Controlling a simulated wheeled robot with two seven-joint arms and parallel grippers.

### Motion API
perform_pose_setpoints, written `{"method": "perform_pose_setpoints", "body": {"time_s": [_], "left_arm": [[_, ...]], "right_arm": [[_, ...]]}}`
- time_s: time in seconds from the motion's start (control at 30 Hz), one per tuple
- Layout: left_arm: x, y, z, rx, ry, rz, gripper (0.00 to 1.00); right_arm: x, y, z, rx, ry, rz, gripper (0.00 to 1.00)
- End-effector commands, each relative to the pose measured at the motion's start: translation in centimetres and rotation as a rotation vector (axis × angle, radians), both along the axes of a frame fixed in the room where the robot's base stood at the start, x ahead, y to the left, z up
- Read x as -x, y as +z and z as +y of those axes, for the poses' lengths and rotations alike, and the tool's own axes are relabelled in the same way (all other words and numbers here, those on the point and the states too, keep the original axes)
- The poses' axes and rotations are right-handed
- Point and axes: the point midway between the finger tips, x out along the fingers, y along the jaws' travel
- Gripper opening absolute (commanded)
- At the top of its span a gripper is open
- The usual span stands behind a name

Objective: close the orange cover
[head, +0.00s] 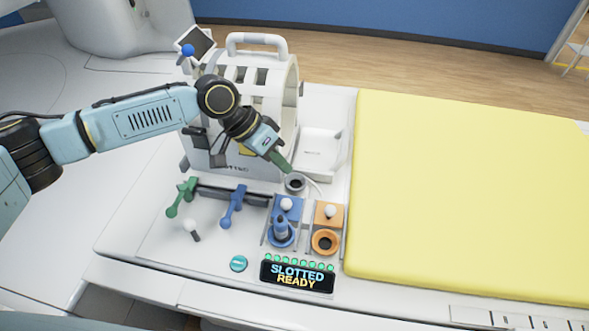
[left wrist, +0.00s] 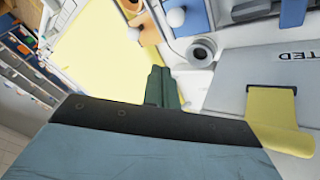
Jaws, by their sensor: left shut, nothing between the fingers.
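The orange cover (head: 328,212) is a small square plate with a white knob, on the right of the white panel. An orange ring socket (head: 324,242) lies uncovered just in front of it. In the left wrist view part of the orange cover (left wrist: 148,28) shows at the top. My left gripper (head: 283,164) is shut and empty, with green fingers pointing down. It is above the panel, behind and left of the orange cover and apart from it. Its fingers also show in the left wrist view (left wrist: 161,88). My right gripper is not in view.
Left of the orange cover is a blue cover (head: 289,204) with a white knob; a blue peg (head: 281,228) stands in front. A grey round socket (head: 295,184) is near my fingers. A display (head: 297,276) reads "SLOTTED READY". A yellow pad (head: 465,190) lies to the right.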

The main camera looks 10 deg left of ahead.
Motion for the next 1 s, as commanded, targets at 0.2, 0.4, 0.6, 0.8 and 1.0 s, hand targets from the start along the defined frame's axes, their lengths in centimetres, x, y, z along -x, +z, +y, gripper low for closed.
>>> {"method": "perform_pose_setpoints", "body": {"time_s": [0.2, 0.4, 0.6, 0.8, 1.0], "left_arm": [[-0.1, -3.8, -2.6, -0.001, -0.002, 0.002, 0.00], [-0.3, -7.3, -4.9, -0.003, -0.003, 0.002, 0.00], [1.3, -7.4, -7.2, -0.001, -0.004, -0.001, 0.00], [1.8, -7.7, -7.9, -0.001, -0.003, -0.001, 0.00], [1.8, -7.8, -7.9, -0.001, -0.002, 0.000, 0.00]], "right_arm": [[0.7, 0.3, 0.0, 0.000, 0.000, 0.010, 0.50], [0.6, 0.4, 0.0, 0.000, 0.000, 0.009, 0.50], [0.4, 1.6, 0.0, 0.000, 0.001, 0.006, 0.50], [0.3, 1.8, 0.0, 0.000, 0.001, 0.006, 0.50], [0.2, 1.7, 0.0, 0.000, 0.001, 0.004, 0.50]]}}
